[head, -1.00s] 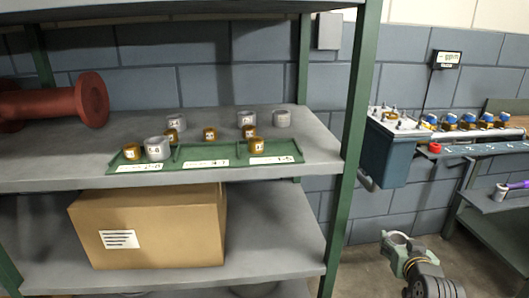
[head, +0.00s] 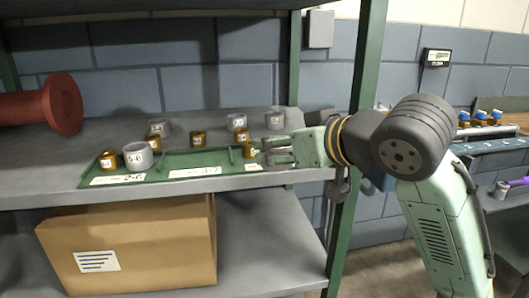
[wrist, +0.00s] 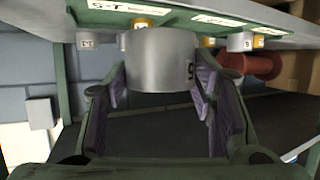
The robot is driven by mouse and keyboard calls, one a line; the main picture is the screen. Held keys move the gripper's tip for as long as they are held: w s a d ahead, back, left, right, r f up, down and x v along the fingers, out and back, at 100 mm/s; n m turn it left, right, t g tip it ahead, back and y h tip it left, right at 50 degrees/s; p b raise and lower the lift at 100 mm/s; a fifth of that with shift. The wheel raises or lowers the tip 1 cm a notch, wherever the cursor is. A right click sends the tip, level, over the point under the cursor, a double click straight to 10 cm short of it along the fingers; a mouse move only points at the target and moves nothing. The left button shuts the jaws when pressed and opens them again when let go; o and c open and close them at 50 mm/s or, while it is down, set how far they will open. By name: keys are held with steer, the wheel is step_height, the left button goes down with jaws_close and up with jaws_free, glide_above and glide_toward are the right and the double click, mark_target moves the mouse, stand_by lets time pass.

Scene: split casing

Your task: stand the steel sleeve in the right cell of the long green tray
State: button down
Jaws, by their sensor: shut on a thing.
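My gripper (head: 272,152) is shut on a grey steel sleeve (wrist: 158,60). In the wrist view the sleeve sits between the two fingers, with part of a dark digit on its side. In the head view the gripper is at the right end of the long green tray (head: 215,157), and I cannot clearly make out the held sleeve there. A brass bushing (head: 249,149) stands in the right cell, left of the gripper; the fingers hide much of this cell. The left cell holds another grey sleeve (head: 137,156) and a brass bushing (head: 108,160). The middle cell looks empty.
Behind the tray stand grey sleeves (head: 237,122) and brass bushings (head: 197,138). A green shelf post (head: 356,90) is close to my arm. A red spool (head: 50,106) lies at the left. A cardboard box (head: 130,245) is on the lower shelf.

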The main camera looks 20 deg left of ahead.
steer(key=w+a+p, duration=0.1)
steer(key=w, duration=0.3)
steer(key=w+a+p, duration=0.1)
steer(key=w+a, duration=0.1)
steer(key=w, duration=0.3)
steer(key=w+a+f+p, duration=0.1)
steer(key=w+a, duration=0.1)
steer(key=w, duration=0.3)
steer(key=shift+w, duration=0.2)
steer(key=shift+w+a+f, duration=0.1)
steer(key=shift+w+f, duration=0.05)
steer(key=shift+f+p, duration=0.35)
steer(key=shift+f, duration=1.4)
steer(key=c, duration=1)
jaws_free()
steer(key=shift+f, duration=0.15)
